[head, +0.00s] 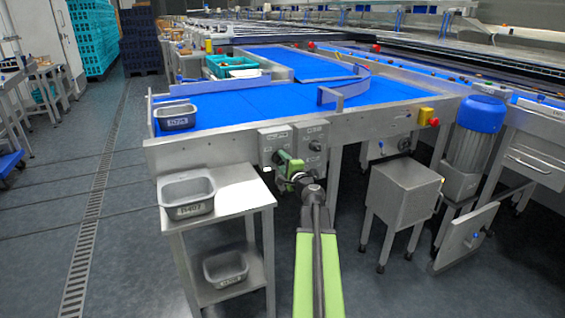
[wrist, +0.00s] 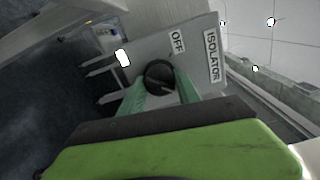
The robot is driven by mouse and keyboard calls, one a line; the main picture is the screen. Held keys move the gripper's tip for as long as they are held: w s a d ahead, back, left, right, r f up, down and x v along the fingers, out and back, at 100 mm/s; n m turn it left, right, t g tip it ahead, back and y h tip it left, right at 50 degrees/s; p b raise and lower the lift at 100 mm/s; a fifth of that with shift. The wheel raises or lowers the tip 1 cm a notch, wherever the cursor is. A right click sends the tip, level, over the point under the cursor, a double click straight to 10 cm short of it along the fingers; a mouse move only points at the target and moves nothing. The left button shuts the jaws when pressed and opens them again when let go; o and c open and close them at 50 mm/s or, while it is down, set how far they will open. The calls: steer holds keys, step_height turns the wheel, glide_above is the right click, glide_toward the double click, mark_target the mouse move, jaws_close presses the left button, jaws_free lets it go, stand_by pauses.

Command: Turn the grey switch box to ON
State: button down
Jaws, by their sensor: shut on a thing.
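The grey switch box (wrist: 200,30) fills the upper middle of the wrist view, with a label reading ISOLATOR and another reading OFF. Its round black knob (wrist: 159,74) sits between the green fingers of my gripper (wrist: 160,88), which is shut on it. A bright white patch, its text unreadable, lies left of the knob. The knob's exact pointing direction is hard to tell. In the head view my gripper (head: 288,166) is at the front of two grey boxes (head: 276,137) on the conveyor's side; it hides the lower part of the left one.
A steel stand (head: 235,197) with a grey tub (head: 187,196) is close on the left, with another tub (head: 226,268) on its lower shelf. A steel cabinet (head: 402,190) stands on the right. The blue conveyor (head: 240,104) lies behind. Floor at far left is open.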

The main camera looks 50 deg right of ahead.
steer(key=shift+s+m, duration=0.1)
steer(key=shift+m, duration=0.5)
steer(key=c, duration=0.9)
jaws_free()
steer(key=shift+o, duration=0.2)
